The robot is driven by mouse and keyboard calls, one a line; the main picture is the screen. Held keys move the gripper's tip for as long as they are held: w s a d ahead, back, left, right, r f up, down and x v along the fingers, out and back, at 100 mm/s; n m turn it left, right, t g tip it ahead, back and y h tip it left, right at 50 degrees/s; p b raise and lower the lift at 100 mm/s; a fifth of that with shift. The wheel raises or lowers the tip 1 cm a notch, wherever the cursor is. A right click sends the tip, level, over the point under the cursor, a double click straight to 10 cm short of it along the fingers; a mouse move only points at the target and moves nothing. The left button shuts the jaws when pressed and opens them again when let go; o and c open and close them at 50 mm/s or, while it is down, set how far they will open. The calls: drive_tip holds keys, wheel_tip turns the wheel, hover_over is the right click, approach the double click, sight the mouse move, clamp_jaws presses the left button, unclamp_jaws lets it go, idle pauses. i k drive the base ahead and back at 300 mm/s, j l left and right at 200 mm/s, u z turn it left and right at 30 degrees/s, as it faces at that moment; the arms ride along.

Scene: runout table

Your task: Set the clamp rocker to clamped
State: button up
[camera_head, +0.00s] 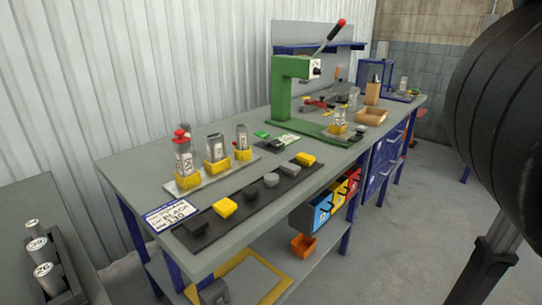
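I cannot make out a clamp rocker with certainty, nor its setting. A small green part (262,135) and a plate with a dark piece on it (283,142) lie on the bench left of the green lever press (290,90). The press has a raised lever with a red knob (341,22). A large dark ribbed part of my arm fills the right edge. Below it a grey and black end piece (483,264) shows, possibly part of my gripper, well right of the bench. Its fingertips cannot be told apart.
The grey bench (130,171) carries a dark strip (245,215) with yellow, grey and black blocks. Bottles in yellow holders (187,180) stand behind it. A label card (171,215) lies at the near left. Coloured bins (322,212) hang below. The floor right of the bench is clear.

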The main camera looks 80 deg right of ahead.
sight(262, 134)
drive_tip(key=i+z, duration=0.1)
drive_tip(key=z, duration=1.45)
drive_tip(key=i+j+z, duration=0.15)
drive_tip(key=i+z, duration=0.15)
drive_tip(key=i, duration=0.1)
